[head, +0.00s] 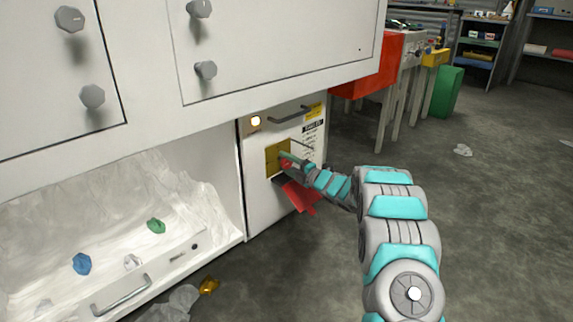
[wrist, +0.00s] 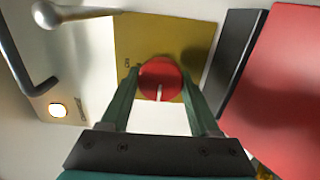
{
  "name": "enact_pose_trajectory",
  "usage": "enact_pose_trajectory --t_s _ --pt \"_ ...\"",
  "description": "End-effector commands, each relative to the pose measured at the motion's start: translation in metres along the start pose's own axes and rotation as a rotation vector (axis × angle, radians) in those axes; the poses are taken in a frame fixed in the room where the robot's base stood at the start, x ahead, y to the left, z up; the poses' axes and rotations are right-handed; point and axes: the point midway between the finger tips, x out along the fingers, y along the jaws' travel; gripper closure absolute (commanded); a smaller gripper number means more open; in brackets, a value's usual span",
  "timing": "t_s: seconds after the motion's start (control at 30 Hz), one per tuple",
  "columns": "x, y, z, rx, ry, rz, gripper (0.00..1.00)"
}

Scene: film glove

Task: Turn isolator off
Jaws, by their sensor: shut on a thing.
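The isolator is a red round knob (wrist: 160,80) with a pale pointer mark, on a yellow plate (wrist: 140,40). The same yellow plate (head: 272,160) shows in the head view on the front of a white cabinet panel (head: 258,200). My gripper (wrist: 162,88) is at the plate with its two green fingers on either side of the red knob, shut on it. In the head view my gripper (head: 288,160) reaches the plate from the right and hides most of the knob. A lit lamp (head: 256,121) glows above the plate, also in the wrist view (wrist: 57,110).
A dark bar handle (head: 290,115) sits above the plate. A red flap (head: 298,196) sticks out below it. An open white bin (head: 120,240) with crumpled pieces is at left. Floor at right is mostly clear, with a red cabinet (head: 372,78) behind.

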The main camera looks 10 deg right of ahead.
Motion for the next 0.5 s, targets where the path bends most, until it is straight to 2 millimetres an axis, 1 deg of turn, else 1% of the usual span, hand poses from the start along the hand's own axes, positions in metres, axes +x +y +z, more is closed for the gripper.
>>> enact_pose_trajectory --t_s 0.3,0.33,0.5 --pt "0.0007 -0.0018 -0.0017 -0.001 0.003 -0.003 0.94" --pt "0.0007 -0.0017 -0.0017 -0.001 0.003 -0.003 0.36" --pt "0.0005 -0.0011 -0.0011 -0.001 0.002 -0.002 0.17"
